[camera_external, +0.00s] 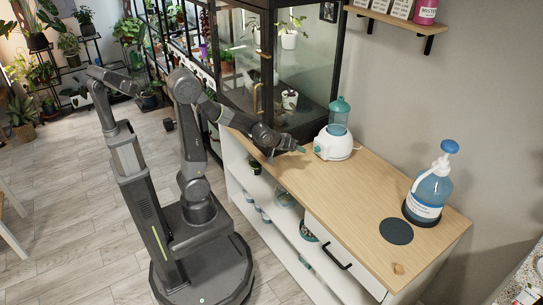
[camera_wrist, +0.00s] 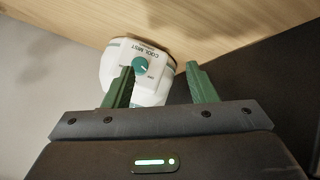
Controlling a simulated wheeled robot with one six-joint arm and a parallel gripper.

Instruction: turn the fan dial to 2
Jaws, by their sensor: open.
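A white device (camera_external: 333,144) with a teal tank on top stands on the wooden cabinet top. In the wrist view it appears upside down, with "COOL MIST" lettering and a round teal dial (camera_wrist: 139,64) on its front. I see no separate fan. The dial has a light pointer mark, but its setting is too small to read. My gripper (camera_wrist: 160,70) is open, with two green fingers and nothing between the tips but part of the device and bare wood. In the external view my gripper (camera_external: 298,149) points at the device's front, a small gap short of it.
A blue pump bottle (camera_external: 430,189) stands on the right of the cabinet top (camera_external: 345,195), near a dark round pad (camera_external: 396,231). A glass plant case (camera_external: 312,70) rises behind my arm. The wood between the device and the pad is clear.

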